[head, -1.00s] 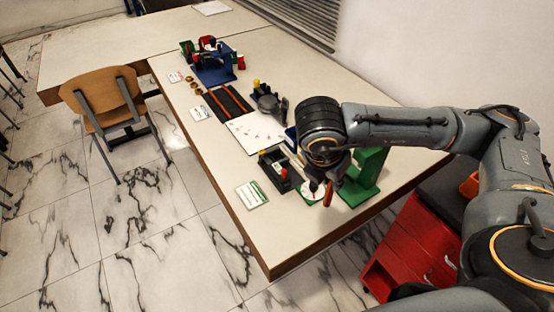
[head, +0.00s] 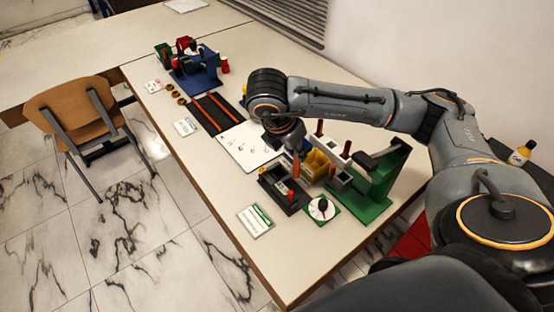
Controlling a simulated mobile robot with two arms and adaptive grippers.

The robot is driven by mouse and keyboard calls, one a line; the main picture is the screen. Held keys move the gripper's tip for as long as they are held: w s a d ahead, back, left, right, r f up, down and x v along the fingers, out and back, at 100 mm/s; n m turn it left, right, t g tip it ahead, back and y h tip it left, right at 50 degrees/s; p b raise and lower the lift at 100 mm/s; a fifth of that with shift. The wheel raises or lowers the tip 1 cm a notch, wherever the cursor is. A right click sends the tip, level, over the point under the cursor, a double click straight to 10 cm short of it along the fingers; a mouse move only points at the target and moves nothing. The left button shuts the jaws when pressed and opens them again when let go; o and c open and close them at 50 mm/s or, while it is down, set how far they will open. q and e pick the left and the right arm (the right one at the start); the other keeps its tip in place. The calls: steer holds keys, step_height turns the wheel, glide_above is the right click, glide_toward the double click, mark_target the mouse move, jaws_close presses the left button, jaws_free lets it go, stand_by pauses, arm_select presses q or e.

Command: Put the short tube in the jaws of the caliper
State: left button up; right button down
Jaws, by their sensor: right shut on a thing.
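My right gripper (head: 291,150) points down over the front part of the table. It is shut on a slim orange-red piece (head: 296,166), held upright, that looks like the short tube. The fingertips are small and partly hidden by the wrist. Just below and in front of it is a black open-topped fixture (head: 291,204) with a light green-and-white patch inside. I cannot tell for sure whether this is the caliper, or whether the piece touches it. My left gripper is not in view.
A round white dial on a green base (head: 322,209) and a tall green stand (head: 375,193) are to the right. A white card (head: 255,220) lies left of the black fixture. The table's front corner is clear.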

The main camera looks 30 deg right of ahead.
steer(key=w+f+p, duration=0.3)
steer(key=w+f, duration=0.5)
steer(key=f, duration=0.2)
steer(key=shift+d+f+p, duration=0.2)
steer(key=shift+p, duration=0.15)
steer(key=c, duration=1.3)
jaws_free()
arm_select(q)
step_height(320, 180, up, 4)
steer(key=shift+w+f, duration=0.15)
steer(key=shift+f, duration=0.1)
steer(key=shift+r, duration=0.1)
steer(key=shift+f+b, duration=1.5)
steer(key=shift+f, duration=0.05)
arm_select(e)
steer(key=w+v, duration=0.1)
steer(key=v, duration=1.1)
steer(key=shift+s, duration=0.4)
